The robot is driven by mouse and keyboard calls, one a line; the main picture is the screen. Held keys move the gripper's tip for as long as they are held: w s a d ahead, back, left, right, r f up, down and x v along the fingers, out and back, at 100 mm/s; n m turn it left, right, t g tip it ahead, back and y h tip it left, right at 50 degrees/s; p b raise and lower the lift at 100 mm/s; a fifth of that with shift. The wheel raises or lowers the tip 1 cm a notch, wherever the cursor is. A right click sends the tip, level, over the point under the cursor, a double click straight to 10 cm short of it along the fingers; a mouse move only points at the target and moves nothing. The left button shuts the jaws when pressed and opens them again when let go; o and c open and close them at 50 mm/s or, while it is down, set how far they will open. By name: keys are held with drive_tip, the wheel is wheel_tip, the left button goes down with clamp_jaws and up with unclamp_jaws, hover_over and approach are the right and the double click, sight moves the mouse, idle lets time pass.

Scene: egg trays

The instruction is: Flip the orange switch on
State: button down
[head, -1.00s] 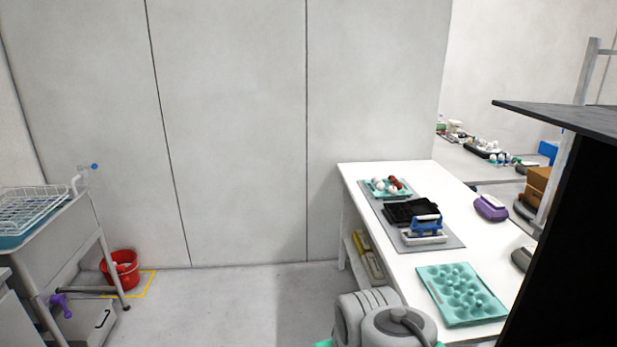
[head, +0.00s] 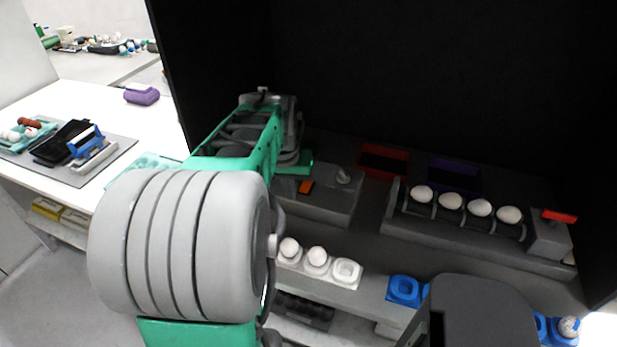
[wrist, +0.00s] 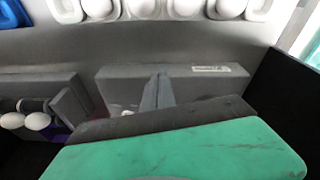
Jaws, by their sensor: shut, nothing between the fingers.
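A small orange switch (head: 305,186) sits on a grey box (head: 330,205) inside the dark enclosure in the head view. A second, red-orange lever (head: 559,215) tops a grey block at the right end of the egg rack. My gripper's fingers show in the wrist view (wrist: 158,90), together and empty, in front of a grey box with a white label (wrist: 210,69). In the head view my arm reaches over the left end of the enclosure, and its fingertips are hidden. The switch is not visible in the wrist view, so I cannot tell whether the fingers touch it.
A grey rack (head: 450,238) holds several white eggs. White egg cups (head: 345,272) and a blue cup (head: 404,289) stand along the front. Red (head: 384,158) and purple (head: 455,174) trays lie behind. A black wall (head: 215,65) bounds the left side. A white table (head: 95,100) stands left.

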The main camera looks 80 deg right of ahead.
drive_tip(key=s+d+r+m+h, duration=0.1)
drive_tip(key=d+r+m+h, duration=0.15)
drive_tip(key=d+r, duration=0.55)
drive_tip(key=p, duration=0.2)
approach(307, 184)
drive_tip(key=shift+y, duration=0.45)
drive_tip(key=d+f, duration=0.4)
drive_tip(key=shift+s+f, duration=0.15)
drive_tip(key=shift+f, duration=0.75)
